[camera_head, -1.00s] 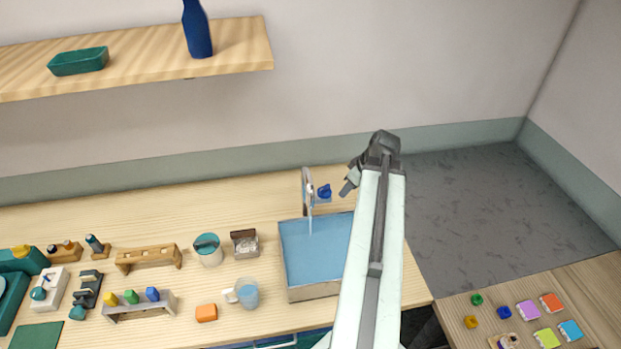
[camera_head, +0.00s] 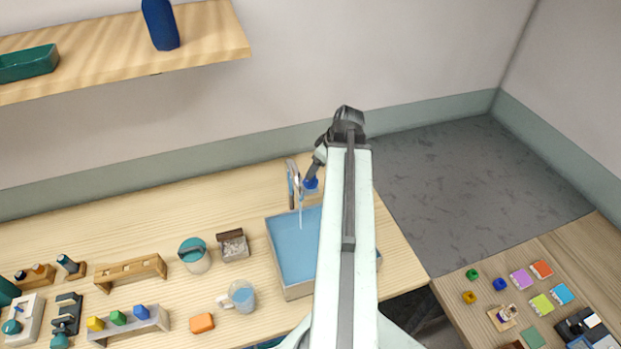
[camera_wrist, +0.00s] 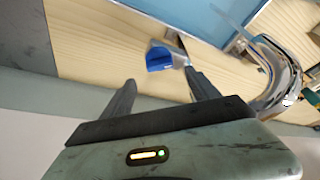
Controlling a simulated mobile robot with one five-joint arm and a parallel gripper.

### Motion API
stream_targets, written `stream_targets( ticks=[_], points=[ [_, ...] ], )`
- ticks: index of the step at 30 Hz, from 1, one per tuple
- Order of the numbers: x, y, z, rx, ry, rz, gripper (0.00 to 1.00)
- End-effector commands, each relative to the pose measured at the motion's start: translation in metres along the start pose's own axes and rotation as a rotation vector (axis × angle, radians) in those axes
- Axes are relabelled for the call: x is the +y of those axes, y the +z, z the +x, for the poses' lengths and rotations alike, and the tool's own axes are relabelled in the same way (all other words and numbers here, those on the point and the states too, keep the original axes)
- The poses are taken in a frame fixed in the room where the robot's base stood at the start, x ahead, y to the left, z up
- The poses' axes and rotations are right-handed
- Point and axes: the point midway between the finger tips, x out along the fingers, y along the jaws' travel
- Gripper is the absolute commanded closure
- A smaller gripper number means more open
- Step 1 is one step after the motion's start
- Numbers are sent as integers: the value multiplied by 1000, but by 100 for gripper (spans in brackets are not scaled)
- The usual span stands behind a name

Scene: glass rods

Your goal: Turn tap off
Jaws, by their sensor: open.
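The silver tap (camera_head: 292,184) stands at the back edge of the blue sink basin (camera_head: 290,245), with a thin pale stream of water (camera_head: 300,215) under its spout. Its blue handle (camera_head: 311,184) is just right of the spout. In the wrist view the blue handle (camera_wrist: 160,58) lies just beyond my fingertips, and the curved tap (camera_wrist: 275,75) is to the right. My gripper (camera_wrist: 160,85) is open and empty, its two dark fingers apart. In the head view my gripper (camera_head: 312,172) is by the handle; whether it touches the handle cannot be told.
A glass mug (camera_head: 242,296), an orange block (camera_head: 202,323), a teal-topped pot (camera_head: 195,255) and a small box (camera_head: 233,246) stand left of the sink. A wooden shelf (camera_head: 110,50) hangs above. The counter behind the pot is clear.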

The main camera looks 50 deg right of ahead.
Motion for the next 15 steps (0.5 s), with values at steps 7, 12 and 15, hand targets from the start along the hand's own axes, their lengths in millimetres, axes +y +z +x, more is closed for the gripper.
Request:
stream_targets(
  ticks=[7,12,15],
  points=[
    [0,3,53,0,0,-3,30],
    [0,1,66,0,0,-1,30],
    [0,0,64,0,0,-1,30]
  ],
)
